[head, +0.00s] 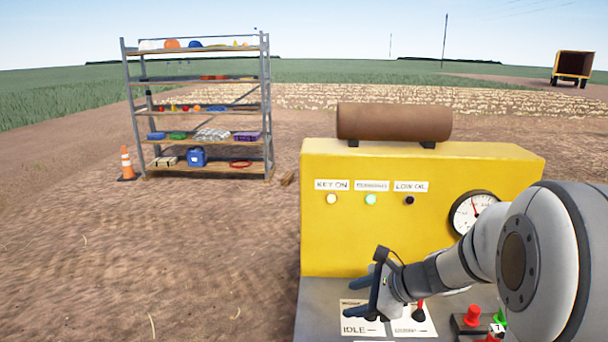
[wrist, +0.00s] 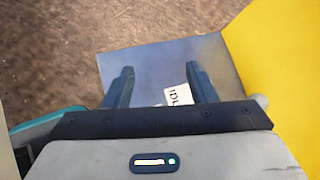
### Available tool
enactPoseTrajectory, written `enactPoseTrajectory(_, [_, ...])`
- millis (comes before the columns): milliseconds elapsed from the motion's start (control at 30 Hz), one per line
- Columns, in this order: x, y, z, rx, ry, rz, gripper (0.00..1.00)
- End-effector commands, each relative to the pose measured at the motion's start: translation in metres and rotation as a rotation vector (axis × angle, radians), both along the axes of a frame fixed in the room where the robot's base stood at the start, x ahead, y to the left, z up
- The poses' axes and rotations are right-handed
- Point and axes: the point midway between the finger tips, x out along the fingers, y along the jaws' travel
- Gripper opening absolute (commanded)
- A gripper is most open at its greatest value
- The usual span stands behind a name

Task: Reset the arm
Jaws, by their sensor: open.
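My arm (head: 480,250) reaches in from the right in the head view, in front of a yellow control panel (head: 325,240). My gripper (head: 353,297) points left over the grey shelf at the panel's foot, near a white label marked IDLE (head: 352,329). In the wrist view my gripper (wrist: 160,80) has its two dark fingers spread apart with nothing between them. The grey shelf (wrist: 145,65) and part of the label (wrist: 180,95) show beyond them.
The panel has three lamps (head: 370,199) and a round gauge (head: 474,211). A red knob (head: 473,315) and a green one (head: 500,316) are at lower right. A shelving rack (head: 203,135) and orange cone (head: 126,163) stand at left. Bare soil lies between.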

Motion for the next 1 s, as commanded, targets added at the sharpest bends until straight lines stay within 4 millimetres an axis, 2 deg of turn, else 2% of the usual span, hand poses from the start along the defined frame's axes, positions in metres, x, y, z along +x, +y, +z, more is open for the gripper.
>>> enactPoseTrajectory(33, [-0.024,0.012,0.006,-0.105,-0.052,0.137,0.52])
enactPoseTrajectory(167, [-0.081,0.022,0.008,-0.379,-0.179,0.496,0.52])
enactPoseTrajectory(300, [-0.134,0.014,0.009,-0.665,-0.306,0.883,0.52])
enactPoseTrajectory(433, [-0.169,-0.003,0.011,-0.893,-0.395,1.197,0.52])
enactPoseTrajectory(533, [-0.185,-0.015,0.014,-1.022,-0.437,1.376,0.52])
enactPoseTrajectory(667, [-0.194,-0.026,0.016,-1.116,-0.461,1.51,0.52])
enactPoseTrajectory(1000, [-0.196,-0.029,0.017,-1.142,-0.464,1.548,0.52])
